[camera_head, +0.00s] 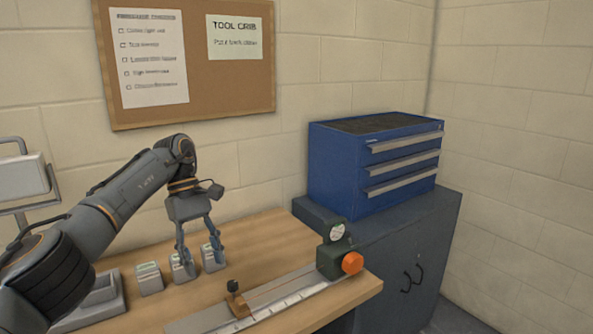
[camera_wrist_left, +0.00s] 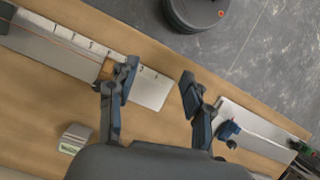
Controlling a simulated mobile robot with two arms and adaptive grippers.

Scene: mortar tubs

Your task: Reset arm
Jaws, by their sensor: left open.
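My left arm comes in from the left in the head view and bends down over the wooden bench (camera_head: 255,238). My left gripper (camera_head: 200,262) points downward with its two fingers apart, and nothing shows between them. In the head view its fingers overlap the small grey blocks behind them; I cannot tell whether they touch. In the left wrist view the open gripper (camera_wrist_left: 158,84) is above the bench, beside a ruled metal rail (camera_wrist_left: 60,40). My right gripper is not in view.
Small grey blocks with green labels (camera_head: 149,280) stand in a row beside a grey tray (camera_head: 98,298). A ruled rail (camera_head: 285,300) with an orange knob (camera_head: 352,263) lies along the front. A blue drawer chest (camera_head: 340,168) sits on a dark cabinet (camera_head: 390,260) at right.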

